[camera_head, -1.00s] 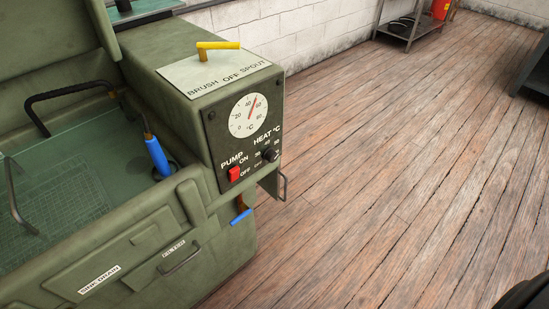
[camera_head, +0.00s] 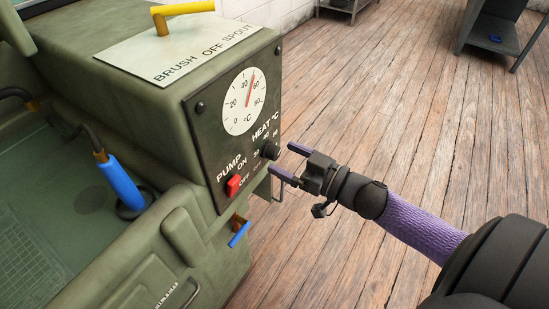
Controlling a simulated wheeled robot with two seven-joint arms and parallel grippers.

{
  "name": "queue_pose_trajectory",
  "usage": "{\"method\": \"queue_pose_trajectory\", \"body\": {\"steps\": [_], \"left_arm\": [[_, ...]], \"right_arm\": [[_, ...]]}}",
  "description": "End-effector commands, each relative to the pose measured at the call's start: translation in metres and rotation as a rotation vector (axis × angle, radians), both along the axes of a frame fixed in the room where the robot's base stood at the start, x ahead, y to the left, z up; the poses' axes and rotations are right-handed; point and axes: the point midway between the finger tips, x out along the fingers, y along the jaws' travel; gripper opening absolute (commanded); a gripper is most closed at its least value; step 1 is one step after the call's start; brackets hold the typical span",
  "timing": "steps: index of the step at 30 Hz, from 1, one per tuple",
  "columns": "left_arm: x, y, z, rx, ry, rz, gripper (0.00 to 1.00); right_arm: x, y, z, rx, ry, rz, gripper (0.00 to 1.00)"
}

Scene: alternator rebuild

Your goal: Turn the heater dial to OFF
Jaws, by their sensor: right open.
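The heater dial (camera_head: 270,151) is a small black knob under the "HEAT °C" label on the dark control panel of the green parts washer (camera_head: 110,100). Numbers stand around it and "OFF" is at its lower left; its pointer setting is too small to tell. My right gripper (camera_head: 284,162) comes in from the right with two purple fingers spread apart. It is open and empty, its fingertips just right of the dial and seemingly apart from it. My left gripper is not in view.
Left of the dial is the red pump switch (camera_head: 233,185). Above it is the round temperature gauge (camera_head: 244,101). A blue-handled valve (camera_head: 239,233) and a metal handle (camera_head: 279,189) stick out nearby.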

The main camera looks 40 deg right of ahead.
Motion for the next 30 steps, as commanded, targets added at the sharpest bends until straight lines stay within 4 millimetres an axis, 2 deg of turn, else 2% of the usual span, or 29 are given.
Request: {"method": "queue_pose_trajectory", "body": {"steps": [3, 6, 14, 26, 27, 30], "left_arm": [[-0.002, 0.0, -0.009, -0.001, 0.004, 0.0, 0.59], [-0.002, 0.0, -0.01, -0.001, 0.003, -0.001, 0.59], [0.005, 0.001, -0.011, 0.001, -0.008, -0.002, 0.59], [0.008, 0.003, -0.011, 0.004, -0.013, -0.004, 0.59], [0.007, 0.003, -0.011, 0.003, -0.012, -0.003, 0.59], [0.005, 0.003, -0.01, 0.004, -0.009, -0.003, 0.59]], "right_arm": [[0.016, 0.006, -0.003, 0.001, 0.0, 0.0, 0.88], [0.022, 0.009, -0.001, 0.0, 0.001, -0.002, 0.88], [0.023, 0.009, 0.0, -0.001, 0.002, -0.002, 0.88], [0.023, 0.009, 0.0, 0.0, 0.002, -0.003, 0.03], [0.023, 0.009, -0.001, 0.0, 0.002, -0.002, 0.0], [0.023, 0.009, 0.0, -0.002, 0.001, -0.003, 0.0]]}}
